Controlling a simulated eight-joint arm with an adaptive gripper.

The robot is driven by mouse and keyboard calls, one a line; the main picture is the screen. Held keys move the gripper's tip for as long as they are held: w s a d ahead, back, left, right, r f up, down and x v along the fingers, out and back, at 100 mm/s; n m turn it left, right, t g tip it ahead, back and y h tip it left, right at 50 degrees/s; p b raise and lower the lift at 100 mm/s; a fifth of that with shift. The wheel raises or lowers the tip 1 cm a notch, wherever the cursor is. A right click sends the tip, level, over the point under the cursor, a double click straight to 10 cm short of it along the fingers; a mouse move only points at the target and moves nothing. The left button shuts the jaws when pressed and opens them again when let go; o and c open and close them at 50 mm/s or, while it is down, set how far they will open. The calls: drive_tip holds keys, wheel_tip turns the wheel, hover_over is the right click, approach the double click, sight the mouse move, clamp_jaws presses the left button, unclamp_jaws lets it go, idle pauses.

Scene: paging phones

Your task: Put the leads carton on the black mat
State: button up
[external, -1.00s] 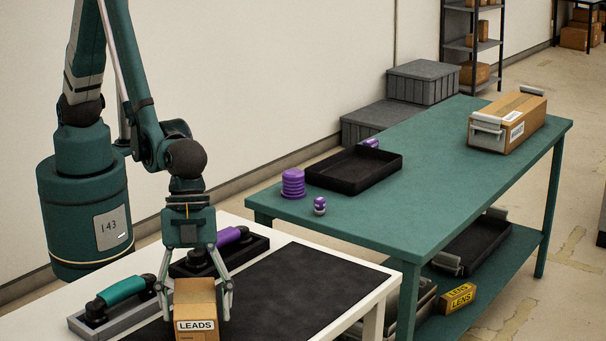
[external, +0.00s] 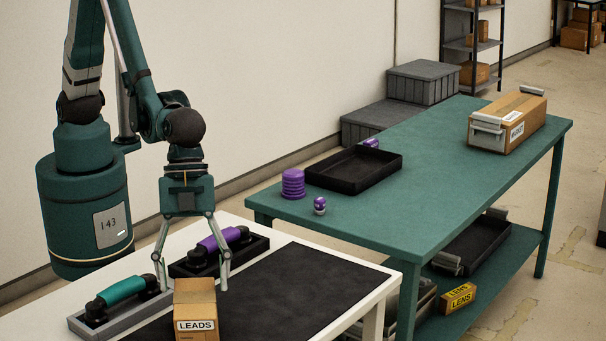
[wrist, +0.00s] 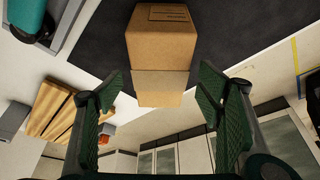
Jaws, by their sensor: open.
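The leads carton (external: 195,312) is a brown box with a white LEADS label on its front. It stands upright on the black mat (external: 300,285), toward the mat's left side in the external view. In the wrist view the carton (wrist: 160,45) has the dark mat (wrist: 225,40) on both sides of it. My gripper (external: 191,281) is open and empty, above and behind the carton, with its fingers spread apart. In the wrist view my gripper's pads (wrist: 160,95) are clear of the carton.
Two phone-like handsets, one teal (external: 122,291) and one purple (external: 219,240), lie on bases beside the mat on the white table (external: 265,228). A green table (external: 430,185) to the right holds a black tray (external: 353,185), purple items and a larger carton (external: 507,122).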

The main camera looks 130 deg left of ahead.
drive_tip(key=shift+v, duration=3.05)
drive_tip(key=shift+s+a+r, duration=0.1)
drive_tip(key=shift+a+r, duration=0.1)
drive_tip(key=shift+r, duration=0.15)
drive_tip(key=s+a+r+n+t, duration=0.1)
drive_tip(key=s+a+r+n, duration=0.1)
drive_tip(key=s+a+r, duration=0.6)
drive_tip(key=s+a+r+n+t+y, duration=0.1)
drive_tip(key=s+a+r+n, duration=0.2)
drive_tip(key=s+a, duration=0.4)
drive_tip(key=s+a+r+n+t+y, duration=0.2)
drive_tip(key=s+a+r+n, duration=0.2)
drive_tip(key=s, duration=1)
drive_tip(key=a+r, duration=0.2)
drive_tip(key=a, duration=0.1)
drive_tip(key=shift+a+r, duration=0.15)
drive_tip(key=shift+r, duration=0.15)
drive_tip(key=shift+o, duration=0.5)
drive_tip(key=shift+s, duration=0.1)
